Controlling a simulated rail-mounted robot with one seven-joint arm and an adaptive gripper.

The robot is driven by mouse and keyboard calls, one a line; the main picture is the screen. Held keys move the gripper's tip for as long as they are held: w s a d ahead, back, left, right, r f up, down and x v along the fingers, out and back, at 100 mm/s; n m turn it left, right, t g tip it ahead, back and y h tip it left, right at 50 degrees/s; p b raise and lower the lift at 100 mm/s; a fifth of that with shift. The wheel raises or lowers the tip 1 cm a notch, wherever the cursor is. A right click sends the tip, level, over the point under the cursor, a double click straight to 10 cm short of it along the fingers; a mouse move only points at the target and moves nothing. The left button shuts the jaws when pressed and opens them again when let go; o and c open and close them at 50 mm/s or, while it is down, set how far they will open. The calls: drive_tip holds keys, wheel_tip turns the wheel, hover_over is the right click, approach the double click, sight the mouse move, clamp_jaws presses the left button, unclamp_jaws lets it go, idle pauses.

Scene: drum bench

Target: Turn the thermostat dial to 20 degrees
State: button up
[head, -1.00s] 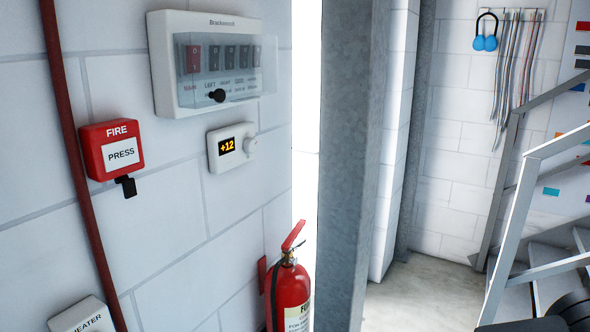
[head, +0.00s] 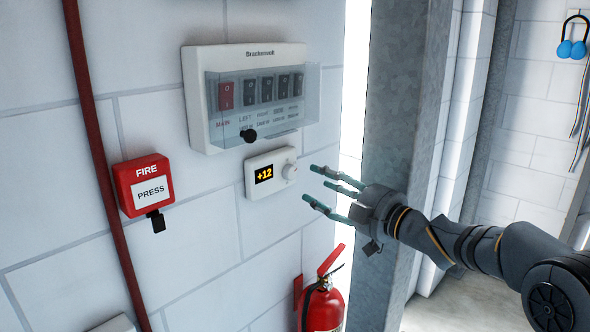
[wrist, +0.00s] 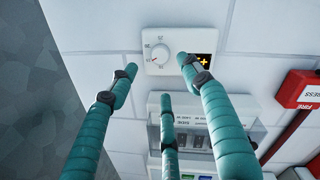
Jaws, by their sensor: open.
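The thermostat (head: 254,188) is a small white box on the white block wall, with an amber display (head: 264,174) reading +12. Its round white dial (head: 290,171) is on the right side in the head view. In the wrist view the fingers (wrist: 160,90) point towards the thermostat.
A switch panel (head: 198,100) with a clear cover and black knob (head: 249,135) is just above the thermostat. A red fire call point (head: 128,190) is to the left, near a red pipe (head: 90,120). A fire extinguisher (head: 324,308) stands below. A grey steel column (head: 400,80) is behind my gripper.

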sight(291, 173)
drive_tip(key=p+x, duration=0.3)
drive_tip(key=x, duration=0.4)
drive_tip(key=shift+w+a, duration=0.1)
drive_tip(key=shift+a, duration=0.1)
drive_tip(key=shift+w+a+f, duration=0.15)
drive_tip(key=shift+w+a, duration=0.25)
drive_tip(key=shift+a, duration=0.05)
drive_tip(key=shift+c, duration=0.5)
drive_tip(key=c, duration=1.1)
